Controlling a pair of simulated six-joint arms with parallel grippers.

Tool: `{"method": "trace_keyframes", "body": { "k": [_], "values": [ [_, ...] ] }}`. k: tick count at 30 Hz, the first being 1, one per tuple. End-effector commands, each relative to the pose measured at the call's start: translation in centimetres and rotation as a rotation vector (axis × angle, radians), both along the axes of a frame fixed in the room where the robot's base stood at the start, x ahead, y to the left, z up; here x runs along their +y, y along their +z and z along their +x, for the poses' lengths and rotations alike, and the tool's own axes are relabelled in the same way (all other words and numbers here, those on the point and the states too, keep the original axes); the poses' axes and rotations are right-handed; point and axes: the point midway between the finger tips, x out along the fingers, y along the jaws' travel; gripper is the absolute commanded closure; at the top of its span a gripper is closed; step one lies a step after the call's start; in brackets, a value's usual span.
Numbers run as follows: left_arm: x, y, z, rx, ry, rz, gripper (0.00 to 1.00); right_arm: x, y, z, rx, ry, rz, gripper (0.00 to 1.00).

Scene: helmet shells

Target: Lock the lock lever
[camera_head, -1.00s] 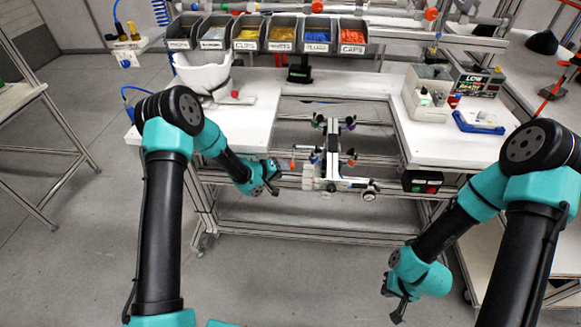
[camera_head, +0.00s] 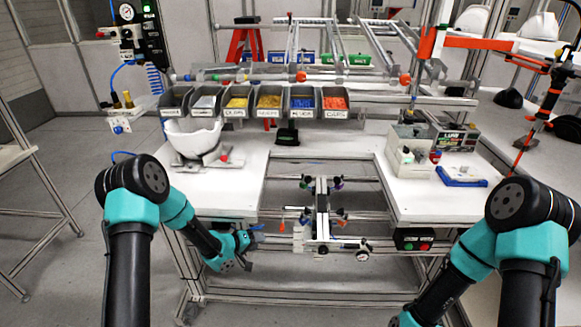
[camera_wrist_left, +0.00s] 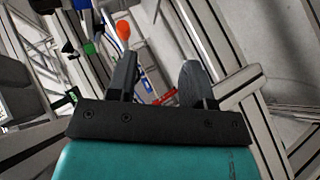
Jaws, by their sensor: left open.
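The fixture (camera_head: 322,215) stands in the gap of the workbench, with a grey upright plate, white blocks and small coloured knobs. An orange-tipped lever (camera_head: 282,226) sticks up at its left side; I cannot tell for certain that this is the lock lever. The orange tip also shows in the left wrist view (camera_wrist_left: 123,31), beyond the left finger. My left gripper (camera_head: 254,248) is left of the fixture, apart from the orange tip. In the wrist view its two dark fingers (camera_wrist_left: 158,78) are spread with nothing between them. My right gripper is below the picture edge.
A white helmet shell (camera_head: 193,140) sits on the left bench top. A row of labelled bins (camera_head: 253,102) runs along the back. A red-green button box (camera_head: 413,240) hangs below the right bench edge.

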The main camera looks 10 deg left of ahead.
Motion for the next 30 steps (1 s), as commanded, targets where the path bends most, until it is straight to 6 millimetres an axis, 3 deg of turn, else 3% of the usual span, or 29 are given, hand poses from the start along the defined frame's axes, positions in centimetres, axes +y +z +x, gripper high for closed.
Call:
{"method": "trace_keyframes", "body": {
  "k": [5, 8, 11, 16, 21, 24, 27, 30],
  "values": [
    [-0.2, -1.1, -1.6, 0.025, 0.005, 0.048, 0.53, 0.0, 0.0, 0.0, 0.000, 0.000, 0.000, 1.00],
    [-0.3, -2.6, -4.0, 0.063, 0.006, 0.116, 0.53, 0.0, 0.0, 0.0, 0.000, 0.000, 0.000, 1.00],
    [-0.5, -4.4, -7.5, 0.122, -0.008, 0.207, 0.53, 0.0, 0.0, 0.0, 0.000, 0.000, 0.000, 1.00],
    [-0.7, -6.8, -15.3, 0.254, -0.078, 0.362, 0.53, 0.0, 0.0, 0.0, 0.000, 0.000, 0.000, 1.00],
    [-1.0, -7.7, -23.7, 0.397, -0.196, 0.482, 0.53, 0.0, 0.0, 0.0, 0.000, 0.000, 0.000, 1.00],
    [-1.2, -7.6, -27.6, 0.463, -0.258, 0.522, 0.53, 0.0, 0.0, 0.0, 0.000, 0.000, 0.000, 1.00],
    [-1.3, -7.4, -29.8, 0.499, -0.299, 0.543, 0.53, 0.0, 0.0, 0.0, 0.000, 0.000, 0.000, 1.00],
    [-1.3, -7.3, -30.6, 0.512, -0.315, 0.550, 0.53, 0.0, 0.0, 0.0, 0.000, 0.000, 0.000, 1.00]
  ]
}}
